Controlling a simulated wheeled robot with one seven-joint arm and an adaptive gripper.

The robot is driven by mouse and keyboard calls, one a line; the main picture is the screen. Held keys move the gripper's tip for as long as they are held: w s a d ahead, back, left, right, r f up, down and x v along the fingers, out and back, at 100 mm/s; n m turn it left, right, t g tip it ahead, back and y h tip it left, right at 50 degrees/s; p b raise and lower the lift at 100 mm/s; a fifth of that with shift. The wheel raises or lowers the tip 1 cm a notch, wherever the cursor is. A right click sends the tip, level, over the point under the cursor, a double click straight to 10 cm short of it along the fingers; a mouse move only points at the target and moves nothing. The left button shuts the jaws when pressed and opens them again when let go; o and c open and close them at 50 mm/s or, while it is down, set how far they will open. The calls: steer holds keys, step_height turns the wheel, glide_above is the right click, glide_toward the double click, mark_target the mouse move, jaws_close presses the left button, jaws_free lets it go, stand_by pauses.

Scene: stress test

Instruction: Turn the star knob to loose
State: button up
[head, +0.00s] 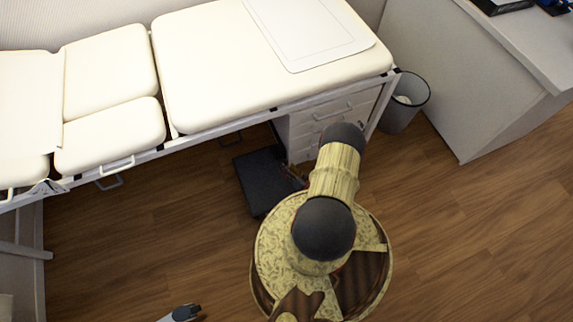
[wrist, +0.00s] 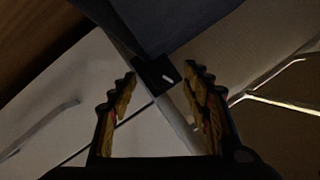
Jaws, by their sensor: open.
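I cannot make out a star knob clearly in either view. My gripper shows in the wrist view (wrist: 158,80) with its two ridged, black and yellow fingers apart and nothing held between them. Beyond the gap between the fingertips is a small black block with a short white mark (wrist: 156,74), on a pale frame bar. I cannot tell whether this block is part of the knob. In the head view my arm hides most of the gripper, below the examination couch's front edge. The couch (head: 215,80) has cream padded sections on a pale metal frame.
A white drawer unit (head: 310,125) stands under the couch, with a dark step or box (head: 256,180) on the floor beside it. A bin (head: 405,100) stands at the couch's right end, near a white desk (head: 455,85). Wooden floor at right is clear.

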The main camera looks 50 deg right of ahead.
steer(key=shift+x, duration=1)
steer(key=shift+c, duration=1.2)
steer(key=c, duration=0.9)
